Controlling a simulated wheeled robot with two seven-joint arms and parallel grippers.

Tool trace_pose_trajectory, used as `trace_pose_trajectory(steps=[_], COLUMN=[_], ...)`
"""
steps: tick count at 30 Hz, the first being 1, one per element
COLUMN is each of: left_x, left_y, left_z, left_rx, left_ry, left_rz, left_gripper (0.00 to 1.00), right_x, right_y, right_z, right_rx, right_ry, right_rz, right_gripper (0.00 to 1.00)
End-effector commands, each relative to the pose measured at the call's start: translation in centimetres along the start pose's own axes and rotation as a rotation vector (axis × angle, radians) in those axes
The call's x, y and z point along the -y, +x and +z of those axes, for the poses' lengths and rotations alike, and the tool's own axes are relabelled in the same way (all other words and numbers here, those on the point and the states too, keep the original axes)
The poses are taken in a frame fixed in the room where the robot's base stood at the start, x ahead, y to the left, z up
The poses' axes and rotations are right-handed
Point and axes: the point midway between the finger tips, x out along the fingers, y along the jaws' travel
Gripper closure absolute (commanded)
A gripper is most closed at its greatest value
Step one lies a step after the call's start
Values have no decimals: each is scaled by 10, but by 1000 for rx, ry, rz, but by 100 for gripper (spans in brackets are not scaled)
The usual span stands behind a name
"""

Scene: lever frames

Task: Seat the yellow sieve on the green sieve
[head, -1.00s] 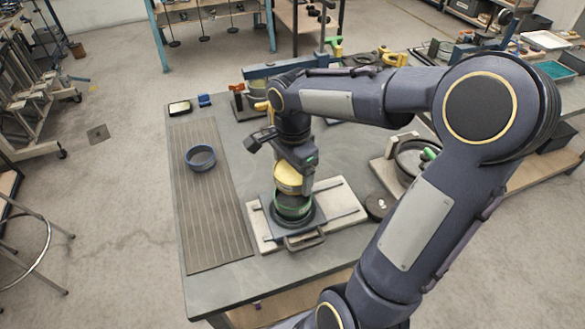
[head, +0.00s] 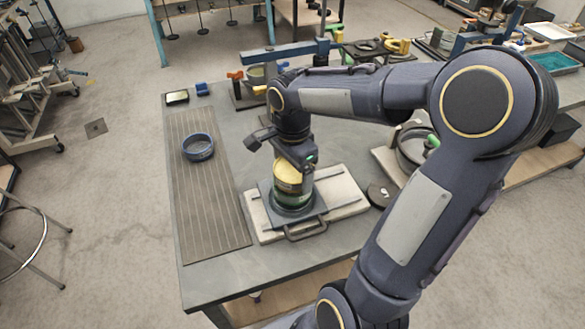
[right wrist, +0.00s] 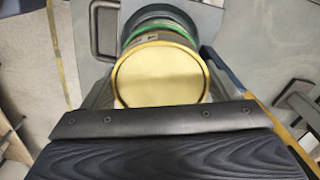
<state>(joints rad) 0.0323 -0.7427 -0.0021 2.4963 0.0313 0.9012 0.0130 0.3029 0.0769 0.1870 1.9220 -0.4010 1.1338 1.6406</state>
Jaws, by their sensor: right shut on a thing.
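The yellow sieve (head: 287,176) is upright in my right gripper (head: 296,168), directly above the green sieve (head: 291,200). It shows in the right wrist view (right wrist: 160,75) as a round yellow face with the green sieve's rim (right wrist: 137,38) behind it. In the head view its lower edge meets the top of the green sieve; I cannot tell whether it is fully seated. The green sieve stands on a dark square base with a front handle (head: 306,231). The right fingertips are mostly hidden. My left gripper is out of view.
The base rests on a pale slab (head: 345,195) on the grey table. A blue ring-shaped sieve (head: 198,147) sits on the ribbed mat (head: 215,215) at left. A dark disc (head: 380,194) and a round pan (head: 412,148) are at right.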

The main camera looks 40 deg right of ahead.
Motion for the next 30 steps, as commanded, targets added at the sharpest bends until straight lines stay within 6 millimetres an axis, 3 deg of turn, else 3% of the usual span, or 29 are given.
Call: trace_pose_trajectory(steps=[14, 15, 18, 30], left_x=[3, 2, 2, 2], left_y=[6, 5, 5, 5], left_z=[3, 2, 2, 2], left_rx=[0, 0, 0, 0], left_ry=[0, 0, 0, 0], left_rz=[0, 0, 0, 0], left_gripper=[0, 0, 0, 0], right_x=[0, 0, 0, 2], right_y=[8, 7, 7, 6], right_z=[0, 0, 0, 0], right_rx=[0, 0, 0, 0], right_ry=[0, 0, 0, -1], right_rz=[0, -1, -1, -7], right_gripper=[45, 13, 0, 0])
